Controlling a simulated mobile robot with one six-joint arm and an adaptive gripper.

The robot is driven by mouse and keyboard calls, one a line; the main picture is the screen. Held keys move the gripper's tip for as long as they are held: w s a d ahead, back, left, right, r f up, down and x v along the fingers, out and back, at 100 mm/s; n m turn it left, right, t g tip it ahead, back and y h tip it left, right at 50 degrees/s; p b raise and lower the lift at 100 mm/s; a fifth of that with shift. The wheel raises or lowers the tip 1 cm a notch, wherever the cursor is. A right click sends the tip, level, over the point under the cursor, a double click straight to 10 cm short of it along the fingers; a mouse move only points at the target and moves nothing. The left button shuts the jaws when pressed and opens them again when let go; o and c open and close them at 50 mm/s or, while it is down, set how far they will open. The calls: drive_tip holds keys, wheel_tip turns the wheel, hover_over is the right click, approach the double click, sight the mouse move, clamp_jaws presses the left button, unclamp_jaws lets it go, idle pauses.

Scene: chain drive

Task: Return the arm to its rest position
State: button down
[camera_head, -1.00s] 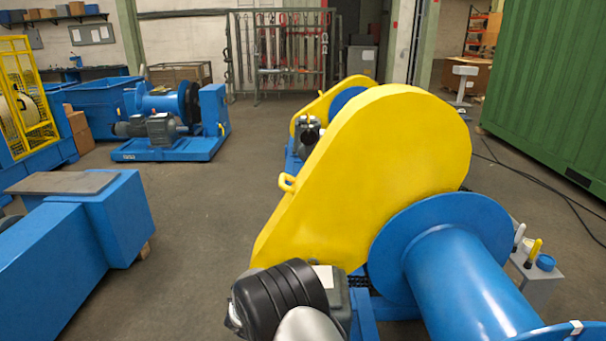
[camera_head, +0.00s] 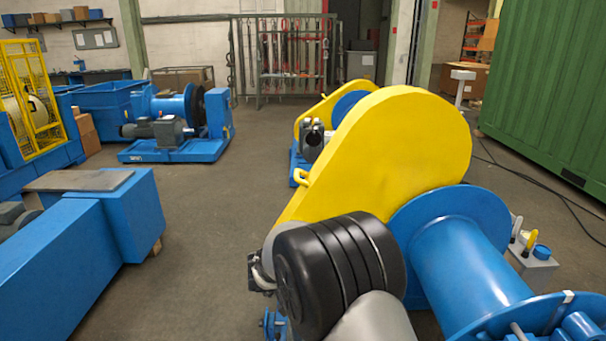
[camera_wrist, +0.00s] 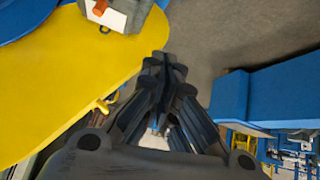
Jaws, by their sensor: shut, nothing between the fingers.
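My gripper (camera_wrist: 165,72) shows in the wrist view with its dark fingers drawn together and nothing between them. In that view its tips lie over the grey floor, beside the edge of the yellow chain guard (camera_wrist: 50,85). In the head view my black and grey arm is at the bottom middle, in front of the lower part of the yellow guard (camera_head: 395,150). The fingers are mostly hidden there behind my wrist.
A blue winch drum (camera_head: 465,265) stands right of the guard. A small grey stand (camera_head: 532,268) with coloured items is beside it. A blue beam (camera_head: 60,255) is at the left, with open floor (camera_head: 215,230) between. A green container (camera_head: 550,90) stands at the right.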

wheel_tip(320, 180, up, 12)
drive_tip(key=s+d+f+t+y, duration=0.1)
drive_tip(key=y, duration=0.1)
drive_tip(key=s+d+r+y, duration=0.3)
drive_tip(key=s+r, duration=0.7)
drive_tip(key=r, duration=0.1)
drive_tip(key=s+d+f+m+g+h, duration=0.1)
drive_tip(key=s+d, duration=0.5)
drive_tip(key=s, duration=0.4)
drive_tip(key=s+d+f+g+h, duration=0.1)
drive_tip(key=s+d+g+h, duration=0.1)
drive_tip(key=s+d, duration=0.4)
drive_tip(key=s+d+f+m+g+h, duration=0.1)
drive_tip(key=s+d, duration=0.5)
drive_tip(key=s, duration=0.8)
drive_tip(key=shift+s+d+m+g+h, duration=0.15)
drive_tip(key=shift+s+m+g+h, duration=0.15)
drive_tip(key=shift+h, duration=0.4)
drive_tip(key=c, duration=2.3)
unclamp_jaws()
